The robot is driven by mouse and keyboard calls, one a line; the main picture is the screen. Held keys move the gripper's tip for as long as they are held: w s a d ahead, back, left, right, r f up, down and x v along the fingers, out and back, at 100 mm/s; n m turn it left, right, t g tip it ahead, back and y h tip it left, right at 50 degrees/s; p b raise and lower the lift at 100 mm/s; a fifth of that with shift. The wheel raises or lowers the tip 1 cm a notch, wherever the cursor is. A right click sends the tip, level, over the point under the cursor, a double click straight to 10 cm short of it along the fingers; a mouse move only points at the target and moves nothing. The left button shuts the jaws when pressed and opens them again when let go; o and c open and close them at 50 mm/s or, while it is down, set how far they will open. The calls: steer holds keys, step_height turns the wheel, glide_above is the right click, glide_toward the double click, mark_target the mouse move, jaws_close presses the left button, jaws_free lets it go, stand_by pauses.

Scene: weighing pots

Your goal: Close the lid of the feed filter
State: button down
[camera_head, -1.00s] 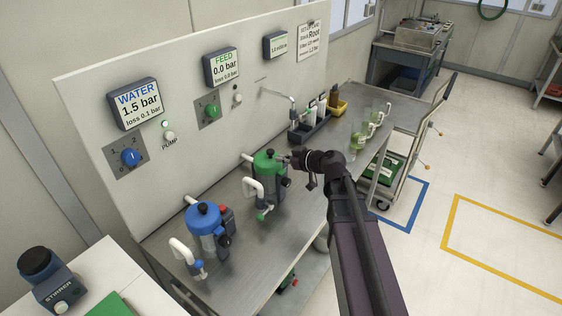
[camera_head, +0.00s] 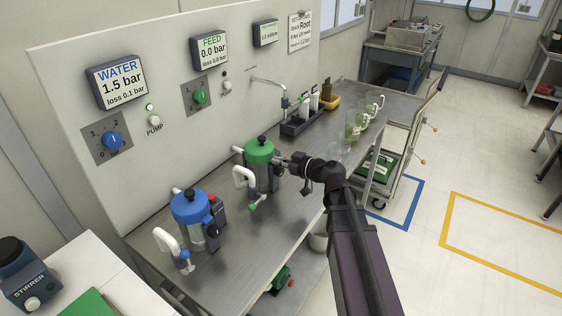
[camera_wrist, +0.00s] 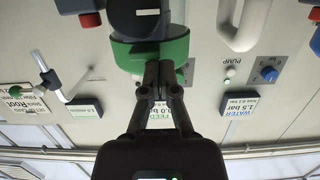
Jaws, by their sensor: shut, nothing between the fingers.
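The feed filter is a clear-grey housing (camera_head: 262,180) with a green lid (camera_head: 259,150), standing on the bench below the feed display. The lid sits on top of the housing; I cannot tell whether it is fully closed. My gripper (camera_head: 284,161) is shut and empty, at the right side of the filter, close to the lid. In the wrist view, which looks upside down, the shut fingertips (camera_wrist: 164,66) overlap the green lid (camera_wrist: 175,50). I cannot tell whether they touch it.
A water filter with a blue lid (camera_head: 189,206) stands to the left. A white pipe (camera_head: 243,177) is beside the feed filter. The feed display (camera_head: 210,51) reads 0.0 bar. A black rack (camera_head: 303,124) and several beakers are farther back. The bench front (camera_head: 275,240) is clear.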

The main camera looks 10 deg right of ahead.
steer(key=shift+s+f, duration=0.15)
steer(key=shift+f, duration=0.2)
stand_by(0.3)
steer(key=shift+s, duration=0.1)
steer(key=shift+s+d+f+b, duration=0.25)
steer(key=shift+d+f+b, duration=0.1)
steer(key=shift+b, duration=0.1)
steer(key=s+d+f+b, duration=0.2)
steer(key=s+d, duration=0.3)
steer(key=d, duration=0.1)
steer(key=shift+s+d+f+b, duration=0.15)
steer(key=shift+s+f+b, duration=0.05)
steer(key=shift+b, duration=0.15)
